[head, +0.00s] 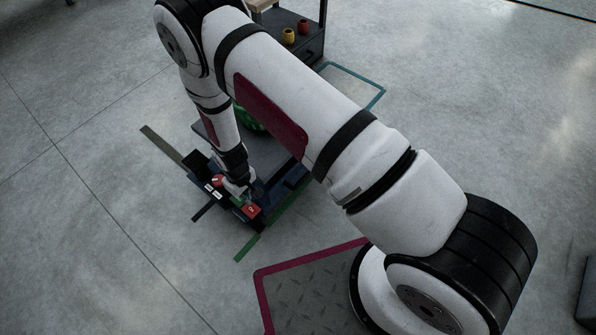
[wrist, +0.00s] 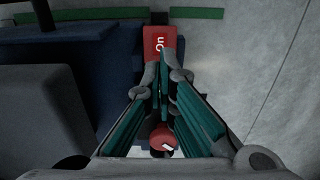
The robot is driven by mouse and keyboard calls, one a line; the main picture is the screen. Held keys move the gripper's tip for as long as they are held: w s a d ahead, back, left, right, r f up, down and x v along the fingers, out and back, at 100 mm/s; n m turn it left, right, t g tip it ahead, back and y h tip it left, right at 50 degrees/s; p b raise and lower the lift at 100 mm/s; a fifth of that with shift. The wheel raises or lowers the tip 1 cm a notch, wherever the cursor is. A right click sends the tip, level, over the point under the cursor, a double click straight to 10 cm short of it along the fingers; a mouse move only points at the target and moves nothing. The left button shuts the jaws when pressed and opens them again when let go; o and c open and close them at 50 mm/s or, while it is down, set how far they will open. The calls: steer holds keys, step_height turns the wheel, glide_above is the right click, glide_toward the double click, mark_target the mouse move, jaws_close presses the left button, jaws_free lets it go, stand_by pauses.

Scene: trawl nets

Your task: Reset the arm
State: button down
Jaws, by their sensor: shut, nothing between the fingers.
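My gripper (wrist: 163,65) is shut and empty in the wrist view, its two teal-padded fingers meeting at the tips. A round red knob or button with a white mark (wrist: 163,139) shows between the fingers, nearer the wrist. In the head view my gripper (head: 247,192) is low over a dark blue and black panel, beside the red block (head: 251,211). My arm hides part of this area.
A dark blue panel (wrist: 110,70) and a large dark grey block (wrist: 40,115) lie left of the fingers. Green strips (wrist: 197,13) mark the floor. A dark cart with yellow (head: 289,35) and red (head: 303,26) cups stands behind. Grey floor (head: 80,230) is open at left.

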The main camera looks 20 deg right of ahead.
stand_by(0.4)
steer(key=w+d+r+m, duration=0.1)
steer(key=w+d+r, duration=0.1)
steer(key=r, duration=0.8)
steer(key=w+d+r+m, duration=0.1)
steer(key=w+d+r, duration=0.1)
steer(key=r, duration=0.8)
steer(key=s+d+r+m, duration=0.1)
steer(key=s+d+r, duration=0.15)
steer(key=r, duration=0.65)
steer(key=s+d+r, duration=0.2)
steer(key=d+r, duration=0.2)
steer(key=r, duration=0.5)
steer(key=s+d+r+m, duration=0.2)
steer(key=s+d+r, duration=0.5)
steer(key=s+r, duration=0.4)
steer(key=s+d+r+m, duration=0.1)
steer(key=s+d+r, duration=0.1)
steer(key=s, duration=0.7)
steer(key=s+d+r+m, duration=0.1)
steer(key=s+d+r, duration=0.15)
steer(key=s, duration=0.65)
step_height(320, 180, up, 34)
steer(key=t+p, duration=0.4)
steer(key=p, duration=2.8)
steer(key=shift+w+d+f, duration=0.15)
steer(key=shift+w+f, duration=0.1)
